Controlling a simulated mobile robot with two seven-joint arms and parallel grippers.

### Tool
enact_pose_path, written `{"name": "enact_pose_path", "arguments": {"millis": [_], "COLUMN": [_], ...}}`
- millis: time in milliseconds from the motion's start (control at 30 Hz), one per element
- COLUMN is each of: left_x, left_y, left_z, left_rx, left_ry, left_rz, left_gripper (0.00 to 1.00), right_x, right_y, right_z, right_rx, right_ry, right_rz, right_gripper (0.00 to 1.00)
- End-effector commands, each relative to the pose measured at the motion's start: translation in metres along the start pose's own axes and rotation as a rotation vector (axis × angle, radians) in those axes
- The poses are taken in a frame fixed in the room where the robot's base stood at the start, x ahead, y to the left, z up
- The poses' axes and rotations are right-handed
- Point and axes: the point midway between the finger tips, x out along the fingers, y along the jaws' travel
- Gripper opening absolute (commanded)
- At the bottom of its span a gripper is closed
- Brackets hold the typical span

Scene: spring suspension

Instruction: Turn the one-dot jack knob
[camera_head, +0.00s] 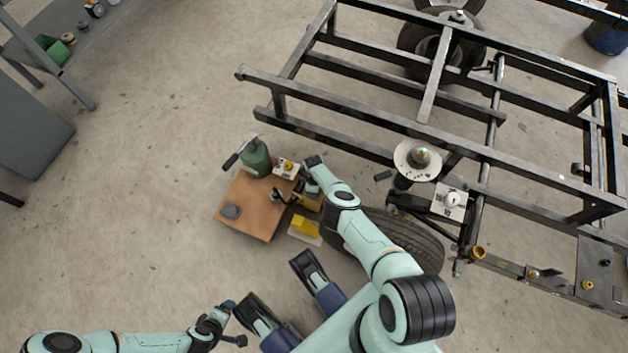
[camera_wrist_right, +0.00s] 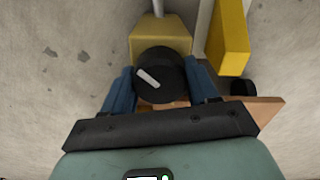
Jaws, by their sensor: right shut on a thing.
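A black round knob (camera_wrist_right: 160,78) with a white line on its top sits over a yellow block (camera_wrist_right: 176,38) in the right wrist view. My right gripper (camera_wrist_right: 160,90) has its blue fingers on both sides of this knob and is shut on it. I cannot make out a dot mark on it. In the head view my right gripper (camera_head: 285,196) is at the right edge of a brown board (camera_head: 247,222), and its wrist hides much of the yellow block (camera_head: 311,203). My left gripper (camera_head: 233,322) is apart from everything at the lower left, its fingers spread and empty.
A green bottle-shaped jack (camera_head: 256,158) and a white plate with a yellow knob (camera_head: 286,168) stand at the board's far side. A yellow piece (camera_head: 305,226) and a tire (camera_head: 405,237) lie nearby. A steel frame (camera_head: 350,100) fills the upper right.

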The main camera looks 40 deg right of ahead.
Motion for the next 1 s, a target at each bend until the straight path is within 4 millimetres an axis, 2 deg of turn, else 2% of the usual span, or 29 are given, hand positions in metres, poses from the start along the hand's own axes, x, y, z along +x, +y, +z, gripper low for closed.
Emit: {"name": "enact_pose_path", "arguments": {"millis": [200, 433, 1000], "left_x": [0.0014, 0.002, 0.0023], "left_y": [-0.0015, -0.0024, -0.0027], "left_z": [0.002, 0.0031, 0.0034], "left_rx": [-0.002, -0.003, -0.003], "left_ry": [-0.006, -0.01, -0.011], "left_rz": [-0.003, -0.004, -0.005], "left_gripper": [0.84, 0.84, 0.84], "right_x": [0.0004, 0.0002, -0.0001], "right_y": [-0.0007, -0.0005, -0.0004], "right_z": [-0.0021, -0.0029, -0.0037], "right_rx": [0.143, 0.231, 0.264], "right_ry": [0.004, 0.006, 0.008], "right_rz": [0.0, 0.0, 0.0], "right_gripper": [0.28, 0.28, 0.28]}}
